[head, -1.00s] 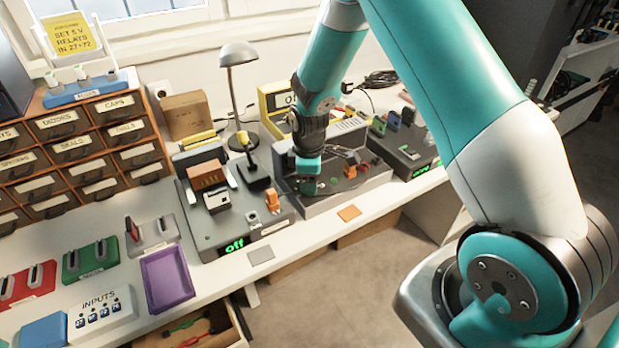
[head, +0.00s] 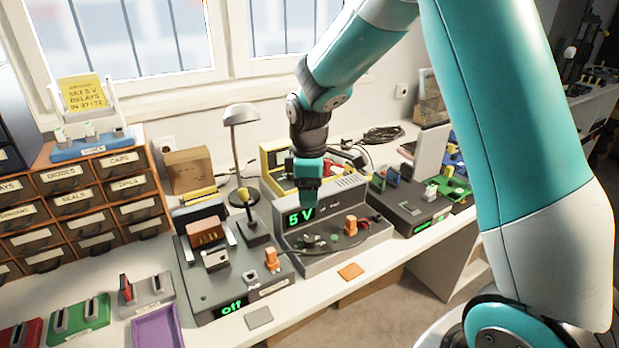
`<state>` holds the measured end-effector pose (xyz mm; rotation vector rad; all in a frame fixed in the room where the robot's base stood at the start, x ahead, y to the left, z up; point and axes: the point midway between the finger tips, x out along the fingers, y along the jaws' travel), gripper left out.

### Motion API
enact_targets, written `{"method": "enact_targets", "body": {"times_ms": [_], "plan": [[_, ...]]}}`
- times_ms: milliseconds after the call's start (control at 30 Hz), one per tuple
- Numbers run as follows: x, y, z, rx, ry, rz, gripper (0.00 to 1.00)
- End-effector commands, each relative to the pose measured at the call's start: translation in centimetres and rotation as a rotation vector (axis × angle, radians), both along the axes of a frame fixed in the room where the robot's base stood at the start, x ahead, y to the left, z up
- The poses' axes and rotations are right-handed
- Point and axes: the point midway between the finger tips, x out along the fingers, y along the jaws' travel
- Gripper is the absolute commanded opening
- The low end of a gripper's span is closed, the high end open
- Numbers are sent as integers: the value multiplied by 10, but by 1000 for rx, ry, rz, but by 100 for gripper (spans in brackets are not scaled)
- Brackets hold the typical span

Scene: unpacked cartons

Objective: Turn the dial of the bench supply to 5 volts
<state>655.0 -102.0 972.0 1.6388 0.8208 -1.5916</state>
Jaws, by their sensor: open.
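The bench supply (head: 345,257) is a grey box in the middle of the bench. Its green display (head: 300,215) reads "5 V". A dark dial (head: 313,241) sits on its sloping front, below the display; its pointer is too small to read. My gripper (head: 307,203) points down above the supply, just over the display and apart from the dial. It is open, with nothing seen between its fingers. It hides part of the supply's back top.
A grey unit reading "off" (head: 215,285) stands to the left, joined by a cable. Another dark unit (head: 408,205) stands to the right. A yellow instrument (head: 272,160) and a lamp (head: 240,115) stand behind. The bench's front edge is close.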

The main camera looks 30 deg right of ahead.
Motion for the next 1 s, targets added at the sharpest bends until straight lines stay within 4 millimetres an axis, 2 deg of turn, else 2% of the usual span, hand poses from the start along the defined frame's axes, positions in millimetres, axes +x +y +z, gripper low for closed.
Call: {"method": "enact_targets", "body": {"times_ms": [100,233,800,867,933,1000], "plan": [[0,0,18,0,-2,0,60],[-1,1,28,-1,-1,0,60],[-2,1,30,1,0,0,60],[-5,6,34,9,-3,-5,60],[-17,18,45,33,-12,-25,60],[-39,39,62,78,-24,-60,60]]}}
